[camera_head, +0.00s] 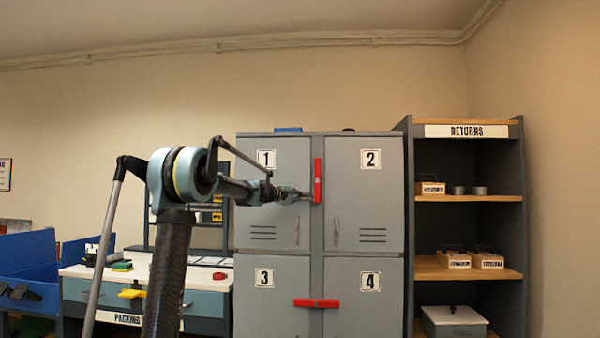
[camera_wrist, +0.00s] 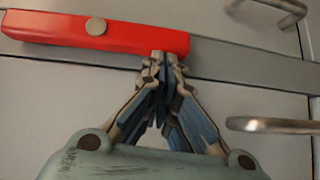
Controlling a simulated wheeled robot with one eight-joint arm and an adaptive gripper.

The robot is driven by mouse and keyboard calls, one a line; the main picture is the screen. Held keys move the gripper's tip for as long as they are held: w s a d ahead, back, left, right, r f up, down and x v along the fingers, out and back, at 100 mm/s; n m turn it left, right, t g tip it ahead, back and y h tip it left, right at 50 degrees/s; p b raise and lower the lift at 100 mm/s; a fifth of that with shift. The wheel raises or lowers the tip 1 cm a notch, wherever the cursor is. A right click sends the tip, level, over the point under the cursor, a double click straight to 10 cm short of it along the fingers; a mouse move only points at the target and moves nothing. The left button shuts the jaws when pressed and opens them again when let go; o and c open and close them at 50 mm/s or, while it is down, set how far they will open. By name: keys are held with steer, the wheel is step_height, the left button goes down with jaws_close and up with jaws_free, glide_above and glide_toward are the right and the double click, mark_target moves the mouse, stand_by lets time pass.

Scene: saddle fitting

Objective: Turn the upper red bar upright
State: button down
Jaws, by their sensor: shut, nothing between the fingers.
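The upper red bar (camera_head: 318,180) stands upright on the grey post between locker doors 1 and 2. It also shows in the wrist view (camera_wrist: 60,28), where it lies along the same line as the post (camera_wrist: 250,62) and has a round pivot near its middle. My gripper (camera_head: 308,196) reaches in from the left at the bar's lower half. In the wrist view my gripper (camera_wrist: 165,60) is shut and empty, its fingertips at the edge of the bar near one end. I cannot tell if they touch it.
A lower red bar (camera_head: 316,302) lies level across doors 3 and 4. Door handles (camera_head: 336,227) stick out close to the post; one handle (camera_wrist: 275,125) is near my gripper. An open shelf (camera_head: 470,198) stands right of the lockers, a workbench (camera_head: 205,278) left.

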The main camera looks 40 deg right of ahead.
steer(key=w+a, duration=0.4)
steer(key=a, duration=0.8)
steer(key=shift+a, duration=0.3)
steer(key=shift+w+f, duration=0.1)
steer(key=s+a+f+t+y, duration=0.1)
steer(key=s+a+f+y, duration=0.15)
steer(key=a+f, duration=0.7)
steer(key=s+a+f+t+y, duration=0.25)
steer(key=a+f, duration=0.25)
steer(key=a, duration=0.9)
steer(key=s+a+f+y, duration=0.1)
steer(key=a+f+y, duration=0.2)
steer(key=a+f, duration=0.7)
steer(key=s+a+f+y, duration=0.3)
steer(key=s+a+f, duration=0.2)
steer(key=a, duration=0.5)
steer(key=s+a+f+n+y, duration=0.1)
steer(key=s+a+f+y, duration=0.2)
steer(key=s+a+f, duration=0.3)
steer(key=s+a+f+n+y, duration=0.1)
steer(key=s+a+f+y, duration=0.2)
steer(key=a+f, duration=0.9)
steer(key=s+a, duration=0.3)
steer(key=shift+s+a, duration=0.15)
steer(key=shift+s, duration=0.05)
